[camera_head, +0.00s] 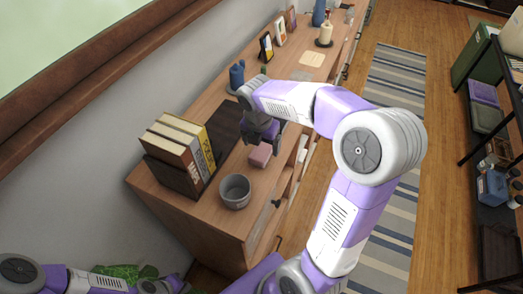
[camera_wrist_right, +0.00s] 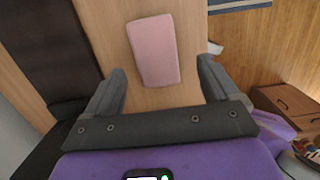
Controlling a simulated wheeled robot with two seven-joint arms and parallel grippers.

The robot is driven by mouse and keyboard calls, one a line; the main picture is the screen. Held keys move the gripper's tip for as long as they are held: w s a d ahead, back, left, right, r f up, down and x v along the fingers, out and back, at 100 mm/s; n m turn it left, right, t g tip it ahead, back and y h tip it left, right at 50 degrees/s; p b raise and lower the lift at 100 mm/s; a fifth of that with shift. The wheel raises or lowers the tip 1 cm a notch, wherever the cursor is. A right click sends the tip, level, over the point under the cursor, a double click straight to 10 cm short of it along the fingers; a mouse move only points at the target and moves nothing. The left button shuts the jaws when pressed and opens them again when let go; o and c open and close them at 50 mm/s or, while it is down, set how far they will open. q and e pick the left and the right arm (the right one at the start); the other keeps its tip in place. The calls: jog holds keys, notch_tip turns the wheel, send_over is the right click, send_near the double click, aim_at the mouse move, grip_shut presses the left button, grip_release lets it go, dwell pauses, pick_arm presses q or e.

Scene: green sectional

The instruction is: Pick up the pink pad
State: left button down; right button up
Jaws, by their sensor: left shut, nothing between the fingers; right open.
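The pink pad (camera_head: 261,155) lies on the wooden cabinet top, near its front edge, just behind a grey bowl. In the right wrist view the pad (camera_wrist_right: 153,48) lies lengthwise, ahead of and partly between the fingers. My right gripper (camera_head: 264,142) is above the pad and open, with one finger on each side in the wrist view (camera_wrist_right: 161,75). No contact with the pad shows. My left arm shows at the bottom left of the head view, but its gripper is not visible.
The grey bowl (camera_head: 235,191) stands near the pad. Books (camera_head: 178,142) in a dark holder stand on the left of the cabinet top (camera_head: 213,101). A blue item (camera_head: 237,75) and a candle (camera_head: 326,33) stand further back. A shelf (camera_head: 490,130) is at right.

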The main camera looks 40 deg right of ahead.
aim_at(262, 150)
jog(key=f, duration=0.2)
jog(key=w+f, duration=0.1)
jog(key=f, duration=0.1)
jog(key=shift+d, duration=0.35)
jog(key=shift+s, duration=0.1)
jog(key=shift+r, duration=0.1)
jog(key=c, duration=1.2)
jog(key=shift+r, duration=0.1)
notch_tip(262, 150, up, 10)
